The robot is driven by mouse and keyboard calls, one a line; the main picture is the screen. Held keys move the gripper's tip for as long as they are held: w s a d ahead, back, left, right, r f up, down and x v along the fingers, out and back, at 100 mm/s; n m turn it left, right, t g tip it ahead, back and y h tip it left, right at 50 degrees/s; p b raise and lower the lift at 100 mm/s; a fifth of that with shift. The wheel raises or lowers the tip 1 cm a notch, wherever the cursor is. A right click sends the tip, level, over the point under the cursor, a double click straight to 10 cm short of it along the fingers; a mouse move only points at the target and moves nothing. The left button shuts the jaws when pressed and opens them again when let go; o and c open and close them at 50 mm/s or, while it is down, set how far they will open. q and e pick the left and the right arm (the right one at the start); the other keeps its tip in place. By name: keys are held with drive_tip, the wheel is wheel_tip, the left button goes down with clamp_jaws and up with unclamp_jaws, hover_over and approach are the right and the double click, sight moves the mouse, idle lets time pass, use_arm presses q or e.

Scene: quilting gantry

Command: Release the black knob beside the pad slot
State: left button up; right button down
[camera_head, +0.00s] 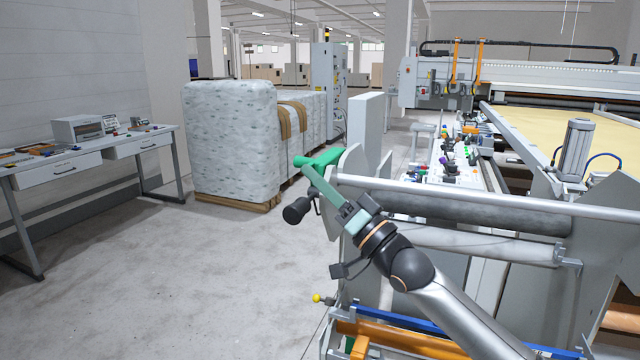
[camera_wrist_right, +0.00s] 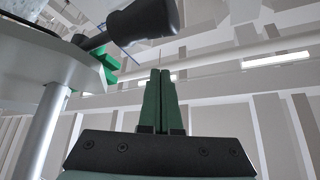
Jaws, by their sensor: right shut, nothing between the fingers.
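My right gripper (camera_head: 304,168) reaches up and left from the right arm, its green fingers shut and empty. In the wrist view its fingertips (camera_wrist_right: 160,73) lie together and point into open space. A black knob (camera_head: 296,211) on a short stem sticks out at the left end of the roller frame, below and left of the fingers. It also shows large at the top of the wrist view (camera_wrist_right: 145,20), apart from the fingertips. I cannot make out the pad slot. My left gripper is not in view.
A green bar (camera_head: 322,158) sits by the frame's grey end plate (camera_head: 352,165), close to my fingertips. Grey rollers (camera_head: 480,206) run to the right. A small yellow knob (camera_head: 317,298) is lower down. The floor (camera_head: 200,280) to the left is clear up to a workbench (camera_head: 90,158).

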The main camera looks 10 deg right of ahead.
sight(305, 204)
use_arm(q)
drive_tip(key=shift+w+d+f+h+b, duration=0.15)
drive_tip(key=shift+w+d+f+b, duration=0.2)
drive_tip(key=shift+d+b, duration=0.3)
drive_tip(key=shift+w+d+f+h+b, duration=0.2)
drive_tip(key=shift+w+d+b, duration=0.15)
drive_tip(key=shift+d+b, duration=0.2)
use_arm(e)
drive_tip(key=f+n+g+y, duration=0.1)
drive_tip(key=n, duration=0.1)
drive_tip(key=s+f+n+g+y, duration=0.1)
drive_tip(key=f+n+y, duration=0.1)
drive_tip(key=n, duration=0.1)
drive_tip(key=a+f+n+g+y, duration=0.1)
drive_tip(key=n, duration=0.2)
drive_tip(key=shift+s+f+y, duration=0.15)
drive_tip(key=shift+s+y, duration=0.15)
drive_tip(key=shift+y, duration=0.1)
drive_tip(key=shift+f, duration=0.15)
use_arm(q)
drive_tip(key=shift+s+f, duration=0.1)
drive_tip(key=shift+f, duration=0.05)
